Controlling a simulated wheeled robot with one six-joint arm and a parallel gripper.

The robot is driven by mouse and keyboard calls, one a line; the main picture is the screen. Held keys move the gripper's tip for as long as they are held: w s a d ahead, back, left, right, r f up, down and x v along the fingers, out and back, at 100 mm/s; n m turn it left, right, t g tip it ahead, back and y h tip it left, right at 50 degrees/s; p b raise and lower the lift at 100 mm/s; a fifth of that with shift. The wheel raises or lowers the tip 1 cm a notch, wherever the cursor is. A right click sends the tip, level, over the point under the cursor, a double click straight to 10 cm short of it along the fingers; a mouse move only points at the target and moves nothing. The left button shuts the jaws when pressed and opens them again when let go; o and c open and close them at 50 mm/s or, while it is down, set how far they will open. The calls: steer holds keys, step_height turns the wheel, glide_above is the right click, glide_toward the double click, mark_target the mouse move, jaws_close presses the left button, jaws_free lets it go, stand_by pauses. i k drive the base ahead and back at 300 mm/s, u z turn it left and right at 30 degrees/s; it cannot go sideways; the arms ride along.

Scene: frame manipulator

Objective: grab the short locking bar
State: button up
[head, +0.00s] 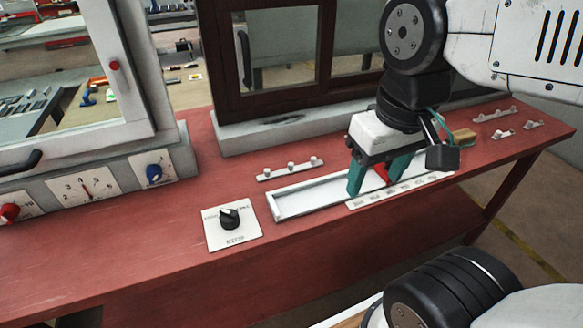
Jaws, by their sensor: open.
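My gripper (374,183) is open, with its teal fingers pointing down over the long white channel-shaped frame (305,198) on the red bench. A red piece (381,173) shows between the fingers; I cannot tell what it is or whether they touch it. A white bar with three knobs (290,169) lies behind the frame, left of my gripper. Another white knobbed bar (495,115) lies at the far right, with two small knobbed pieces (503,135) (533,125) in front of it. No label shows which is the short locking bar. My gripper hides part of the frame.
A black knob on a white plate (229,219) sits left of the frame. A labelled strip (380,194) runs along the frame's front. A dark-framed window (270,60) stands behind, and a white cabinet with dials (86,187) at left. The bench's front left is clear.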

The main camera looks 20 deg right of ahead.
mark_target(268, 175)
steer(key=z, duration=0.85)
steer(key=i, duration=0.35)
steer(key=u, duration=0.8)
